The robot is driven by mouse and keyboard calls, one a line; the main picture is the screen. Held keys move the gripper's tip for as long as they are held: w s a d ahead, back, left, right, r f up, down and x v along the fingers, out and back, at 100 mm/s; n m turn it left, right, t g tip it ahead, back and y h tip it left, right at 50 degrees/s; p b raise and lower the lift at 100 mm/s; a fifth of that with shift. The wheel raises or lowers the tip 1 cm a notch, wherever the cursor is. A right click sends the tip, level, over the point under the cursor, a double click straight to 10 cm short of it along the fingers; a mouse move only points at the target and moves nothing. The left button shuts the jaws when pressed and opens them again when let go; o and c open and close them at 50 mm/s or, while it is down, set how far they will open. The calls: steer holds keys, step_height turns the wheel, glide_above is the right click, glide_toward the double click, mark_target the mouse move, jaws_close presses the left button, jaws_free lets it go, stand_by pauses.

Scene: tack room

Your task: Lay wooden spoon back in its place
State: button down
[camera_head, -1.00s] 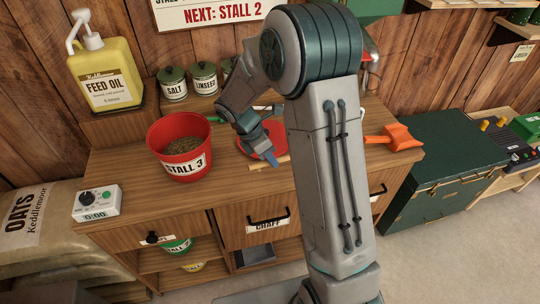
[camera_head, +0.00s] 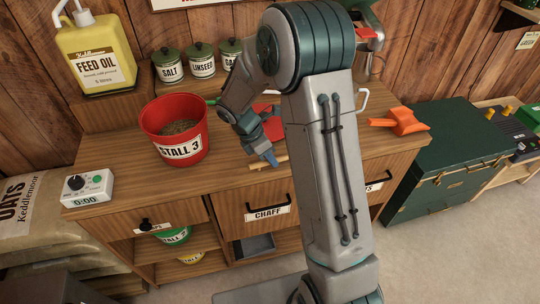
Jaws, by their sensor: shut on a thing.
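My gripper (camera_head: 267,156) is low over the counter (camera_head: 225,160), to the right of the red bucket. It is shut on the wooden spoon (camera_head: 254,164), a pale wooden length showing beside and below the fingertips. The rest of the spoon is hidden by my gripper and arm. A flat red thing (camera_head: 262,110) shows just behind my gripper, partly covered by my wrist. I cannot tell whether the spoon touches the counter.
A red bucket (camera_head: 176,130) labelled Stall 3 holds feed. An orange scoop (camera_head: 402,122) lies at the right. Salt (camera_head: 169,68) and linseed (camera_head: 202,62) jars stand behind, near a yellow feed oil jug (camera_head: 94,58). A dial timer (camera_head: 87,188) sits at the front left corner.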

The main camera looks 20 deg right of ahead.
steer(key=c, duration=1.3)
jaws_free()
steer(key=v, duration=1.4)
step_height(320, 180, up, 8)
steer(key=p, duration=0.7)
